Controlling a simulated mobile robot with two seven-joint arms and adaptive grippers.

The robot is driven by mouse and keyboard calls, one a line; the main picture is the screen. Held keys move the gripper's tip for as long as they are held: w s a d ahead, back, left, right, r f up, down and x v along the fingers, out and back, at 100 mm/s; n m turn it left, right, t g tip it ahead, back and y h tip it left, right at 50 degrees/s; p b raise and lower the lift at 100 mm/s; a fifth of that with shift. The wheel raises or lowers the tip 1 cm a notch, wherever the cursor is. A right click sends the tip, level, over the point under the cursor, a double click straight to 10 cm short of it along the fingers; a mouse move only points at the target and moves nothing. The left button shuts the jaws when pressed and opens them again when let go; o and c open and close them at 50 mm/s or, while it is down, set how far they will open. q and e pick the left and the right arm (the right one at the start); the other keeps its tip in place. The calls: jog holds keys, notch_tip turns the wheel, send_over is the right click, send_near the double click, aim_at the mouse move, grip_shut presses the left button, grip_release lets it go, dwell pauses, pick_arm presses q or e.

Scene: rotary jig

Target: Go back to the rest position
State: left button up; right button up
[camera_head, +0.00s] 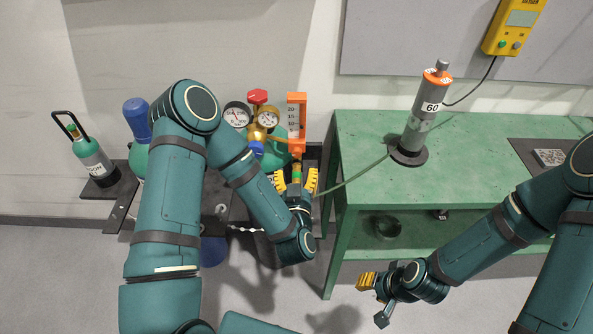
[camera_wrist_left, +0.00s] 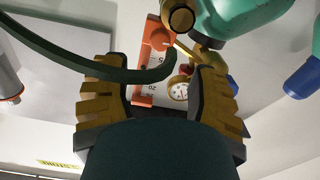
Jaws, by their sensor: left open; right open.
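My left gripper (camera_head: 296,182) is open just below the orange flowmeter (camera_head: 297,125) at the gas regulator. In the left wrist view the yellow-padded fingers of the left gripper (camera_wrist_left: 160,95) stand apart, with the flowmeter's orange frame (camera_wrist_left: 145,90) and a gauge (camera_wrist_left: 178,90) seen between them. A green hose (camera_wrist_left: 80,60) crosses over the left finger in that view; whether it touches cannot be told. My right gripper (camera_head: 374,290) is open and empty in front of the green bench, low at the right.
A brass regulator (camera_head: 259,128) with gauges and a red knob sits behind my left arm. A small green bottle (camera_head: 90,152) stands at left. Floor is visible in front.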

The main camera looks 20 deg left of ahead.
dwell(0.3)
pick_arm(q)
notch_tip(320, 180, down, 9)
jog(key=s+d+m+g+h, duration=0.2)
jog(key=g+h, duration=0.2)
jog(key=h, duration=0.1)
jog(key=s+f+n+g+h, duration=0.1)
jog(key=s+f+g+h, duration=0.1)
jog(key=s+f+g, duration=0.65)
jog(key=s+f+g+h, duration=0.25)
jog(key=s+g, duration=0.25)
jog(key=s, duration=0.6)
jog(key=w+d+r+m+t, duration=0.1)
jog(key=w+d+r, duration=0.2)
jog(key=w+r, duration=0.1)
jog(key=shift+r+m+t, duration=0.35)
jog(key=shift+r+m, duration=0.05)
jog(key=shift+y, duration=0.25)
